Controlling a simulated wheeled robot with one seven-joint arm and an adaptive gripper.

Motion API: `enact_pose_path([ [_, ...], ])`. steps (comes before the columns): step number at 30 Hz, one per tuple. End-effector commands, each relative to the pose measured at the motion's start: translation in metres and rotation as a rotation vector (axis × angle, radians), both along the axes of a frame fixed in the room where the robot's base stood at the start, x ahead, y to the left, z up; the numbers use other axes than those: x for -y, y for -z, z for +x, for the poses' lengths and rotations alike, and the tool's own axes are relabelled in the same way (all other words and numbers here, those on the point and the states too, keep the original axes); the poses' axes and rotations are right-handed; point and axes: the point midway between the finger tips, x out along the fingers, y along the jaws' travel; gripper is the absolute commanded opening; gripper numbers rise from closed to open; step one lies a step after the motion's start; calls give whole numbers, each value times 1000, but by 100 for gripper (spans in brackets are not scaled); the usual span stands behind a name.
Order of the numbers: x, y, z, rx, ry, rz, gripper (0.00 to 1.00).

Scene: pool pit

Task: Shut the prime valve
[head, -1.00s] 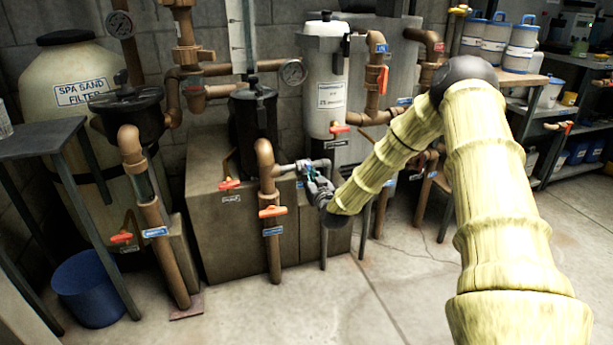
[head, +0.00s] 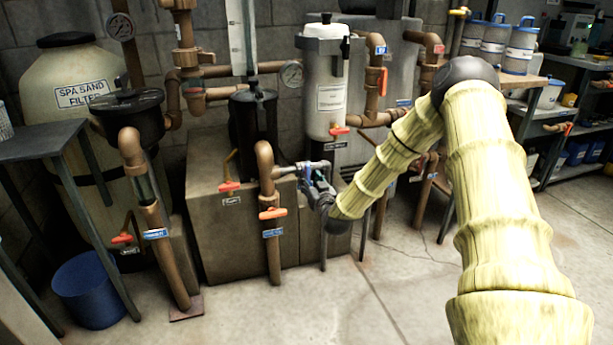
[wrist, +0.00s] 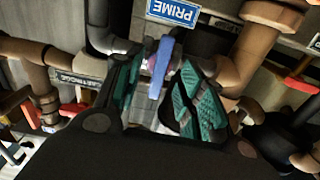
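The prime valve sits on a grey pipe (head: 312,165) at mid-height, beside the brown pipe. In the wrist view its blue lever (wrist: 161,68) stands below the blue PRIME label (wrist: 172,12). My gripper (wrist: 162,92) has green ridged fingertip pads, one on each side of the lever. The fingers are apart, with gaps visible beside the lever, so they do not look clamped on it. In the head view my gripper (head: 314,184) is right at the valve, small and partly hiding it. Whether either pad touches the lever is hard to tell.
A brown pipe with a red-handled valve (head: 272,213) stands just left of my gripper. Another red handle (head: 229,186) is farther left. A white canister (head: 325,85) rises behind. The concrete floor (head: 400,280) in front is clear.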

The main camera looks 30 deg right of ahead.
Motion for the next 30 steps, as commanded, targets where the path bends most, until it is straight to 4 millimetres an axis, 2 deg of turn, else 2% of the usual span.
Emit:
enact_pose_path([
  [15, -12, -2, -50, 0, 0, 0, 39],
  [30, -13, -1, -54, 0, 0, 0, 39],
])
